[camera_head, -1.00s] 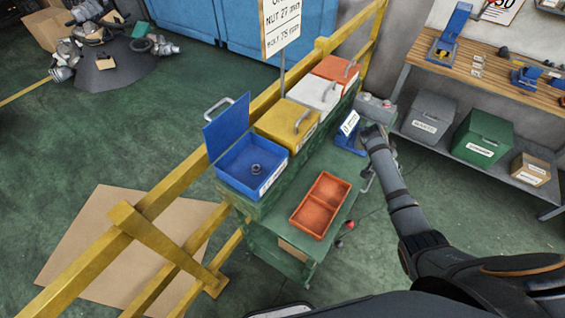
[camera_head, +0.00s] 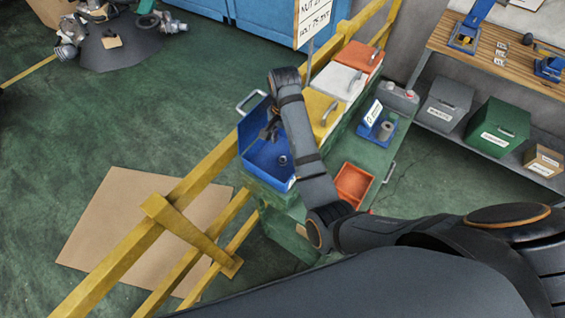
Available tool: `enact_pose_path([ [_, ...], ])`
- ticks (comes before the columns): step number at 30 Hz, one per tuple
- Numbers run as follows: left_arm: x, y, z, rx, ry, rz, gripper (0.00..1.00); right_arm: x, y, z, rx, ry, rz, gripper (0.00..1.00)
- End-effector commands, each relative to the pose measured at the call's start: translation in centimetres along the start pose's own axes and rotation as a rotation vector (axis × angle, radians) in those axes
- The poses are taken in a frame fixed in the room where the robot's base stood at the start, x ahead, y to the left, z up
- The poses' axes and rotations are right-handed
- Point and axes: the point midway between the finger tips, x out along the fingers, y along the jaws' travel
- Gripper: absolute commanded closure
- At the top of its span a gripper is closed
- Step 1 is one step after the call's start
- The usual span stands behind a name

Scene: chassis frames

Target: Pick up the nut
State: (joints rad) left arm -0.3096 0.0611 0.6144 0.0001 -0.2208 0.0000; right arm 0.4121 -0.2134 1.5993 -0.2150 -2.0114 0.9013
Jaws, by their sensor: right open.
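The nut (camera_head: 283,160) is a small dark ring lying in the open blue box (camera_head: 256,166) at the middle of the view. The box's lid is raised at its left side. My right gripper (camera_head: 268,134) is open and empty over the back part of the box, a little behind and left of the nut. My right forearm covers the box's right side and part of the yellow box. My left gripper is not in view.
Yellow (camera_head: 318,110), white (camera_head: 338,82) and orange (camera_head: 362,58) boxes stand behind the blue one. An orange tray (camera_head: 353,185) and a blue stand (camera_head: 378,126) sit on the green bench. A yellow railing (camera_head: 190,186) runs along the left side.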

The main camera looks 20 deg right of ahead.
Motion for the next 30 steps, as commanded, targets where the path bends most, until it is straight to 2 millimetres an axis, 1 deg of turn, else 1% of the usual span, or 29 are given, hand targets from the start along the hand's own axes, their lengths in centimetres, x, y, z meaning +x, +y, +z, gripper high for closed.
enact_pose_path([
  [1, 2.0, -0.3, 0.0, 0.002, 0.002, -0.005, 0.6, 2.0, 0.0, 0.0, 0.0, 0.0, 0.0, 0.48],
  [3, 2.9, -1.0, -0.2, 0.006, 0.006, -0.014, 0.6, 2.9, 0.0, 0.0, 0.0, 0.0, 0.0, 0.48],
  [6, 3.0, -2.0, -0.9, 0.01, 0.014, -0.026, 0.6, 3.0, 0.0, -0.1, 0.001, 0.001, 0.0, 0.48],
  [9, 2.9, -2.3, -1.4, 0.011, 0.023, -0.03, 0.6, 3.0, 0.0, -0.1, 0.001, 0.001, 0.0, 0.48],
  [11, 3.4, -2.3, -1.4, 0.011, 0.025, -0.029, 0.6, 3.5, 0.1, -0.1, 0.001, 0.001, 0.0, 0.48],
  [14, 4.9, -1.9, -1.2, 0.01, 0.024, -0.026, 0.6, 5.2, 0.2, -0.1, 0.001, 0.0, 0.001, 0.48],
  [18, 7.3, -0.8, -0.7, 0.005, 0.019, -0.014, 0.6, 7.8, 0.4, -0.1, 0.0, 0.0, 0.001, 0.48],
  [19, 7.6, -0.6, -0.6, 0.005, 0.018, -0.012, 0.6, 8.1, 0.3, -0.1, 0.0, 0.0, 0.0, 0.48],
  [21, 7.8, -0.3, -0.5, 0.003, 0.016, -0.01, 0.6, 8.3, 0.3, -0.1, 0.001, 0.001, 0.0, 0.48],
  [26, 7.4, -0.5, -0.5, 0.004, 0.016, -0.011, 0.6, 8.0, 0.3, -0.1, 0.001, 0.001, 0.0, 0.48],
  [27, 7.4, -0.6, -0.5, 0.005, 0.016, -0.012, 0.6, 7.9, 0.3, -0.1, 0.001, 0.001, 0.0, 0.49],
  [30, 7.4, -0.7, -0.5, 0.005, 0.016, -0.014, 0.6, 7.9, 0.3, -0.1, 0.001, 0.001, 0.0, 0.63],
])
